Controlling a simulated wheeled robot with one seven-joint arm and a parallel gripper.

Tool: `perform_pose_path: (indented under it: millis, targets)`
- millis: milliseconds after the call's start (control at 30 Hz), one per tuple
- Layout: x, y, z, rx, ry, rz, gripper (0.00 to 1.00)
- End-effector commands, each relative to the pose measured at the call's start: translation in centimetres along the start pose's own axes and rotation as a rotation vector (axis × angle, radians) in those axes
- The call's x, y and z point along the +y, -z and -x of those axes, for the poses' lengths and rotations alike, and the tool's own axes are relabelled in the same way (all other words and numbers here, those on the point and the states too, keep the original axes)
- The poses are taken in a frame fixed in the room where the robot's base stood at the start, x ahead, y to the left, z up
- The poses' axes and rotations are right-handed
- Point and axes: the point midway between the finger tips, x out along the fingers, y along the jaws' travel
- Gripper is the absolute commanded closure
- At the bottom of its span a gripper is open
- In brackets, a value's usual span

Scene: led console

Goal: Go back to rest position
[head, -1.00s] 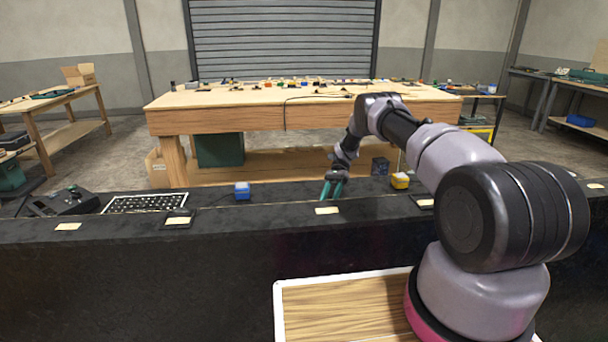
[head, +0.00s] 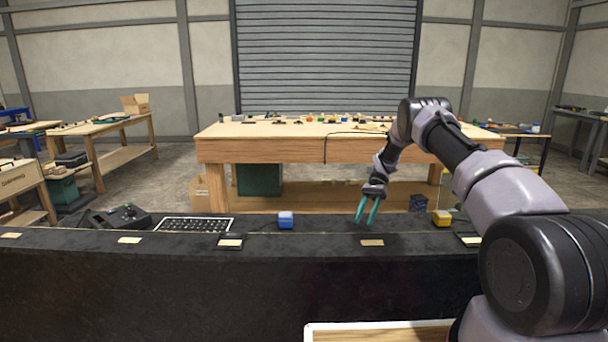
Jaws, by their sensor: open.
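My gripper (head: 366,212) is at the end of my arm, right of the picture's middle. Its two teal fingers point down and stand apart with nothing between them. They are above or close to the black console top (head: 320,238); I cannot tell whether they touch it.
A keyboard-like panel (head: 194,225) and a dark device (head: 122,217) lie on the console's left. Pale labels line its front, such as one below my gripper (head: 372,242). A wooden workbench (head: 260,150) with small items stands behind. The console between the blue box and my gripper is clear.

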Motion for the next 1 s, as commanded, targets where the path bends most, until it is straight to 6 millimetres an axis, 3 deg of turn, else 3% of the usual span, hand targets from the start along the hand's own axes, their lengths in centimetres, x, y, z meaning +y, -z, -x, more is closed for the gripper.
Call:
perform_pose_path:
  millis: [167,300,500,733,1000]
  targets:
    - [1.4,-4.4,4.2,0.09,0.039,0.058,0.54]
    - [3.5,-9.3,8.1,0.195,0.08,0.122,0.54]
    - [7.6,-16.8,12.0,0.356,0.143,0.216,0.54]
    - [13.2,-24.9,14.1,0.546,0.217,0.317,0.54]
    - [20.3,-32.8,13.3,0.778,0.306,0.423,0.54]
